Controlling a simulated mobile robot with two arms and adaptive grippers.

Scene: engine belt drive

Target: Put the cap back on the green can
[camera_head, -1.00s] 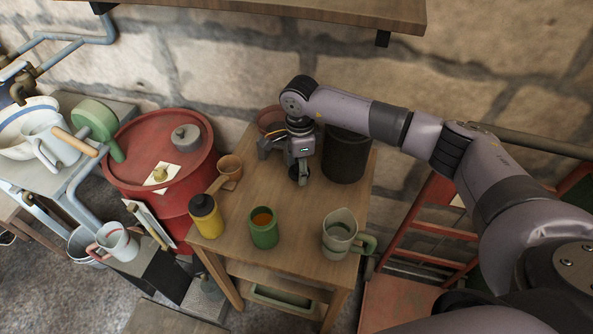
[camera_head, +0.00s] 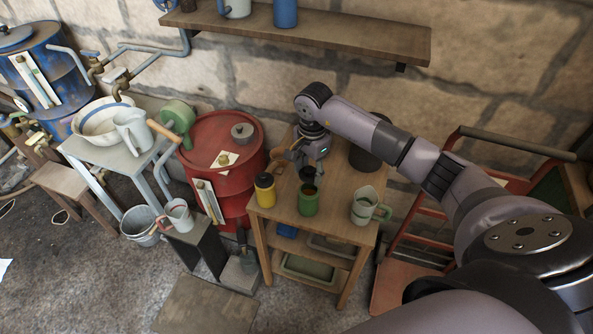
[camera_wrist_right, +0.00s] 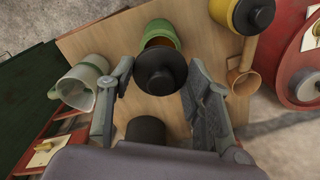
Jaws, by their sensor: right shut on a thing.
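The green can (camera_head: 308,204) stands upright on the wooden table, its orange-brown inside showing at the open top. It also shows in the right wrist view (camera_wrist_right: 161,30). A black cap (camera_head: 307,174) is held by my right gripper (camera_wrist_right: 158,82), with a finger on each side. In the head view the cap appears just above and behind the can's mouth; in the wrist view it overlaps the can's near rim. The cap looks apart from the can, though the exact gap is hard to tell. My left gripper is not in view.
A yellow can with a black cap (camera_head: 265,192) stands left of the green can. A grey-green jug (camera_head: 364,206) stands to the right. A dark pot (camera_head: 368,157) is behind, partly hidden by my arm. A brown cup (camera_wrist_right: 241,82) lies near the yellow can.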

